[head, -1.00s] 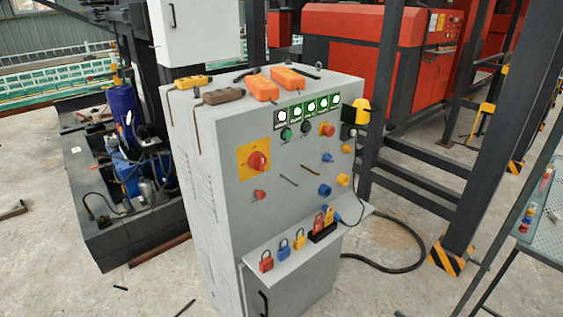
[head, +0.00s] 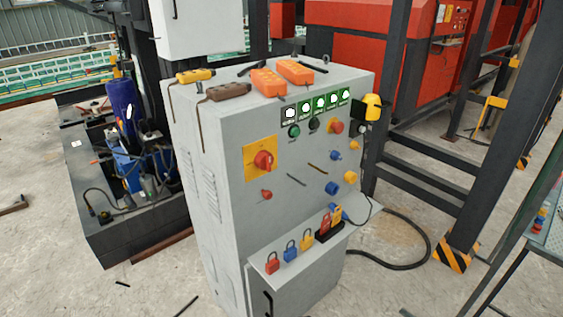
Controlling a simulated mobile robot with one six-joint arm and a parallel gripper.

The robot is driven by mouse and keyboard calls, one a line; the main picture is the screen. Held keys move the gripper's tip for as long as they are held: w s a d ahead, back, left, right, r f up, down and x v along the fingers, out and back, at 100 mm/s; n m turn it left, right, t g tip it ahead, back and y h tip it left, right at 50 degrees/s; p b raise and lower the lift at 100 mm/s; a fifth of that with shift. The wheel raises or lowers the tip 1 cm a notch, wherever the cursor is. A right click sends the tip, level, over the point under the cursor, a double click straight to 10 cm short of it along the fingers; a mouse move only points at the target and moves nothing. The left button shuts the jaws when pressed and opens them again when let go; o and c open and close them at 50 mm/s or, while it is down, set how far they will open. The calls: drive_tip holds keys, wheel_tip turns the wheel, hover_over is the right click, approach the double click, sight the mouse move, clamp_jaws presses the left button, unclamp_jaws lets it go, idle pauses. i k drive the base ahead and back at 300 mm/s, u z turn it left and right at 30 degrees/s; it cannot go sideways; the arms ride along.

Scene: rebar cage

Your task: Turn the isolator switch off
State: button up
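The isolator switch (head: 264,160) is a red rotary knob on a yellow square plate (head: 251,168). It sits at the upper left of the front panel of a grey control cabinet (head: 222,150). The knob's exact angle is too small to tell. A smaller red knob (head: 266,194) is just below the plate. My gripper is not in view.
A shelf (head: 261,262) with red, blue and yellow padlocks (head: 290,251) juts from the cabinet front. Orange and yellow pendant boxes (head: 268,82) lie on top. A black cable (head: 400,264) lies on the floor at right. Concrete floor (head: 130,295) is open in front.

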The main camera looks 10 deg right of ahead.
sight(264, 160)
drive_tip(key=z, duration=0.15)
drive_tip(key=k, duration=1.65)
drive_tip(key=u, duration=1.1)
drive_tip(key=i, duration=1.05)
drive_tip(key=u, duration=0.05)
